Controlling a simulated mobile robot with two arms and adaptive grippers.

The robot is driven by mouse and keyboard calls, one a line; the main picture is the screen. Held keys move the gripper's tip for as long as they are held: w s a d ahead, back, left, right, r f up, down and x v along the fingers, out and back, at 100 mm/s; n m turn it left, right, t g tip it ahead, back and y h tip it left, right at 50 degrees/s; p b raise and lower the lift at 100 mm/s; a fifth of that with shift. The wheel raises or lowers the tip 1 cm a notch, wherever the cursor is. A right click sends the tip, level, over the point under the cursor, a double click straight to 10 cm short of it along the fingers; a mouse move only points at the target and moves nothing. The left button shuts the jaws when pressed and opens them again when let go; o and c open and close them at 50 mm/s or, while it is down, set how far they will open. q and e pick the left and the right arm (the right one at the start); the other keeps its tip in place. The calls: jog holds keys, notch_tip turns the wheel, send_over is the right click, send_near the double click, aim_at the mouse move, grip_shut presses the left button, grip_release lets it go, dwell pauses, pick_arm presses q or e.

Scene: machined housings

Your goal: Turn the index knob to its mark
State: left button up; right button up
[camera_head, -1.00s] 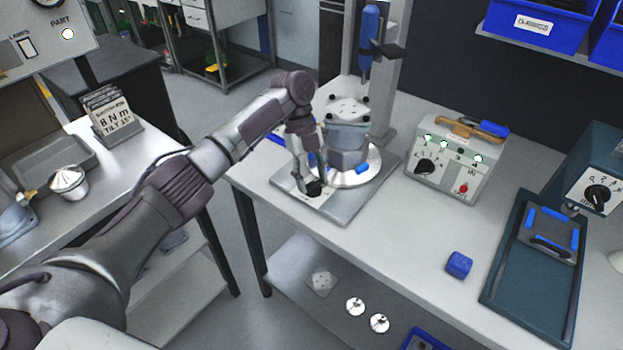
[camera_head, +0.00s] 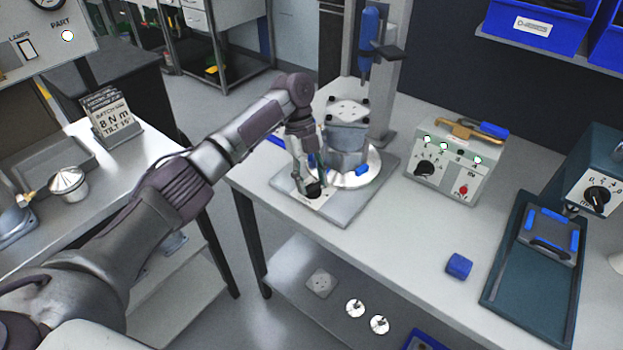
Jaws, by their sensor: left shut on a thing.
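The index knob (camera_head: 314,191) is a small black knob at the front left corner of a grey base plate (camera_head: 345,212). My left gripper (camera_head: 309,187) reaches down over it from the left and is shut on it. The fingers hide part of the knob, and I cannot read its mark or pointer. Behind the knob, a grey machined housing (camera_head: 347,150) stands on a round silver turntable (camera_head: 372,172) with blue clamps. My right gripper is not in view.
A blue screwdriver (camera_head: 369,40) hangs on a column behind the housing. A control box (camera_head: 446,172) with a black dial and lamps stands to the right. A blue block (camera_head: 459,265) and a dark green tray (camera_head: 500,290) lie further right. The bench front centre is clear.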

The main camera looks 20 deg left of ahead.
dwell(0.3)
pick_arm(q)
jog(key=o, duration=1.1)
